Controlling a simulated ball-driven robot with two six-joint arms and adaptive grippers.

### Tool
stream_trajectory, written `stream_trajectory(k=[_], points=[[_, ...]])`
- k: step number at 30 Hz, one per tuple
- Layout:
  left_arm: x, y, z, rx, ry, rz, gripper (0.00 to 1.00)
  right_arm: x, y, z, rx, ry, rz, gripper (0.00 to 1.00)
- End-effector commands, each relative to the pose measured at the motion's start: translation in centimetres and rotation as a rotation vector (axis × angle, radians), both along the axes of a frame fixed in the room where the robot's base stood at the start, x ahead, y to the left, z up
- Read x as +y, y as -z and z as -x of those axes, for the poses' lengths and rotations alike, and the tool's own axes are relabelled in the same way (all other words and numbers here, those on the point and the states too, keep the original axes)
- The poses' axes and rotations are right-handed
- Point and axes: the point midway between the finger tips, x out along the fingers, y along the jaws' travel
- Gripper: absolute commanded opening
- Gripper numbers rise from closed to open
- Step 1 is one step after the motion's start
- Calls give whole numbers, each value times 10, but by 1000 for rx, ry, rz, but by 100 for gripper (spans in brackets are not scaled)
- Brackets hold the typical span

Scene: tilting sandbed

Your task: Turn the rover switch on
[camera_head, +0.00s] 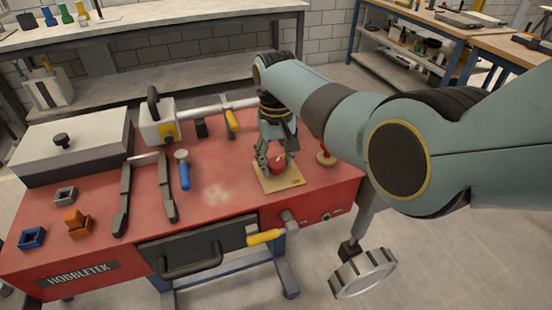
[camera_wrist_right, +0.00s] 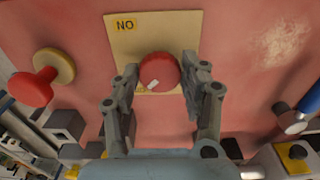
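The rover switch is a round red knob (camera_head: 277,166) on a beige plate (camera_head: 268,186) on the red bench top. In the right wrist view, the knob (camera_wrist_right: 158,71) has a white mark near its lower left edge. A yellow label (camera_wrist_right: 125,25) on the plate reads "NO" in that view, which is "ON" upside down. My right gripper (camera_head: 275,162) is down at the knob. In the wrist view its open fingers (camera_wrist_right: 160,74) stand on both sides of the knob, the right one closer; contact is unclear. My left gripper is out of view.
A red knob on a yellow base (camera_head: 325,157) stands just right of the plate. A blue-handled tool (camera_head: 184,172), dark bars (camera_head: 168,188) and a grey-lidded box (camera_head: 72,146) lie to the left. A handwheel (camera_head: 363,273) is at the lower right.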

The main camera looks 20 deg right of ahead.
Motion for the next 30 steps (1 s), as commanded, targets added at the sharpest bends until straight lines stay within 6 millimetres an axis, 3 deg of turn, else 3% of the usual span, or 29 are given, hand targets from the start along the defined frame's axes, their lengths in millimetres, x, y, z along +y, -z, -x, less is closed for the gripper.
stream_trajectory(k=[1, 7, 20, 30], points=[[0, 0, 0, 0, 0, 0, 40, 0, 0, 0, 0, 0, 0, 36], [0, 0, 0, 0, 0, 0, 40, 0, 0, 0, 0, 0, 0, 9], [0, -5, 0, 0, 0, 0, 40, 0, -1, 0, 0, 93, 0, 9], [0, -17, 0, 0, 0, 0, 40, 0, -1, 0, 2, 372, 1, 9]])
